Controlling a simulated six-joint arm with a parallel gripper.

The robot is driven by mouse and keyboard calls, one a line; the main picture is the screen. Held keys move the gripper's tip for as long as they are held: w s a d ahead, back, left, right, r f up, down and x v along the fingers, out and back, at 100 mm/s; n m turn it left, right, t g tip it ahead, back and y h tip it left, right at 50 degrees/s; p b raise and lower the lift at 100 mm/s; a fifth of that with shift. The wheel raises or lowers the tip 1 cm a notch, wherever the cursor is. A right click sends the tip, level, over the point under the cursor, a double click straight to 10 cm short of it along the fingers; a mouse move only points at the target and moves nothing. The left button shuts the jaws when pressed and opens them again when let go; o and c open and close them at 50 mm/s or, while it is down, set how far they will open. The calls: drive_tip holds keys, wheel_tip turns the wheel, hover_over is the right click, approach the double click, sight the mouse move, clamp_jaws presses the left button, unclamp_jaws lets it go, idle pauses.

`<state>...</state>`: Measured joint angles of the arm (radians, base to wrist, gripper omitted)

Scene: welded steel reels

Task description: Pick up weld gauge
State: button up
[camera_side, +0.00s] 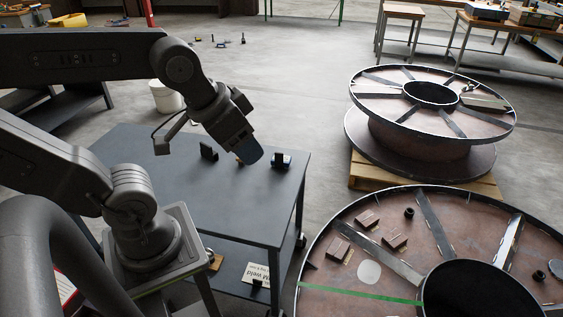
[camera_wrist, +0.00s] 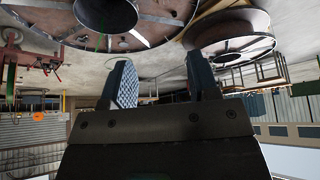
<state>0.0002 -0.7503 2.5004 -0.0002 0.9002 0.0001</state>
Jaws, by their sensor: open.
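My gripper (camera_side: 249,152) hangs over the dark table in the side view, its bluish fingertips pointing down and right. In the wrist view the two fingers of my gripper (camera_wrist: 161,80) stand apart with nothing between them. Small items lie on the table: a dark upright piece (camera_side: 208,150) left of the gripper, and a dark block with some blue (camera_side: 282,160) to its right. A small orange-brown item (camera_side: 239,159) is partly hidden by the fingers. I cannot tell which item is the weld gauge. No table item shows in the wrist view.
The dark table (camera_side: 190,220) has bare room in front of these items. A large steel reel (camera_side: 400,222) with loose blocks lies at front right. Another reel (camera_side: 440,152) stands behind it on a wooden pallet (camera_side: 375,180). A white bucket (camera_side: 166,97) stands behind the table.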

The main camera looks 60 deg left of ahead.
idle(0.4)
drive_tip(key=shift+o, duration=1.2)
